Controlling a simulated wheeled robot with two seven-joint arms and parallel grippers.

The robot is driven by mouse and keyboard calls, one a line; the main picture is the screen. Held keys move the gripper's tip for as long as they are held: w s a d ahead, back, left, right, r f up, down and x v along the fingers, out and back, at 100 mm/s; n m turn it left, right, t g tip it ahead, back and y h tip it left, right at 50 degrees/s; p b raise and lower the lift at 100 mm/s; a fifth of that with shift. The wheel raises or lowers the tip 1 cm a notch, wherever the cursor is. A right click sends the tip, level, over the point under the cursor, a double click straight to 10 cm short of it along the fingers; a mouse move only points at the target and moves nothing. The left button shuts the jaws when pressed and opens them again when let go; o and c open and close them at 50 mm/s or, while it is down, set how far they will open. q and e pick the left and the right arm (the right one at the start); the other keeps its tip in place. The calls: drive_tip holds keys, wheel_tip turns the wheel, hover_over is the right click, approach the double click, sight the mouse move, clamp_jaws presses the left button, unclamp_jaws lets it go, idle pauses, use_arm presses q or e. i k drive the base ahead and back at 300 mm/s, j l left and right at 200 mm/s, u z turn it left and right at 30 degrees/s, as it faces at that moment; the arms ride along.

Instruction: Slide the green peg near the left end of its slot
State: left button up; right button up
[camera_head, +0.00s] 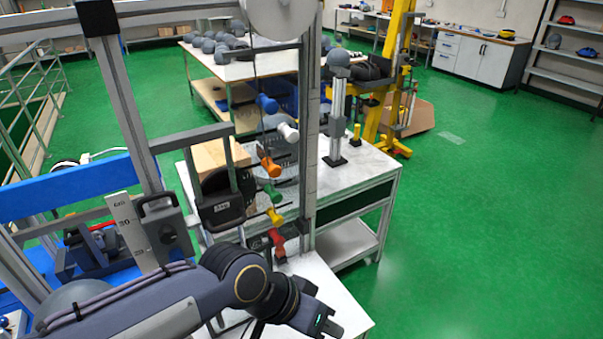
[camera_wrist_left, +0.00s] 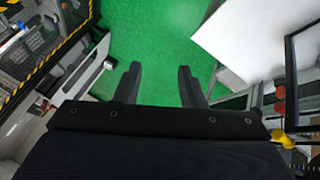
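The green peg (camera_head: 272,194) sticks out of the tower in the head view, below the orange peg (camera_head: 270,167) and above the yellow peg (camera_head: 274,217). Its slot is too small to make out clearly. My left gripper (camera_head: 318,322) is low in front of the tower, below and to the right of the green peg and apart from it. In the left wrist view its two fingers (camera_wrist_left: 159,80) are spread with only green floor between them. I cannot make out the green peg in that view. My right gripper is not in view.
Blue (camera_head: 267,103), white (camera_head: 288,132) and red (camera_head: 277,238) pegs share the tower's column. A metal upright (camera_head: 310,150) stands just right of the pegs. A white-topped table (camera_head: 350,175) is behind. The green floor at right is open.

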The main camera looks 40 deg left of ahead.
sight(276, 198)
drive_tip(key=u, duration=1.7)
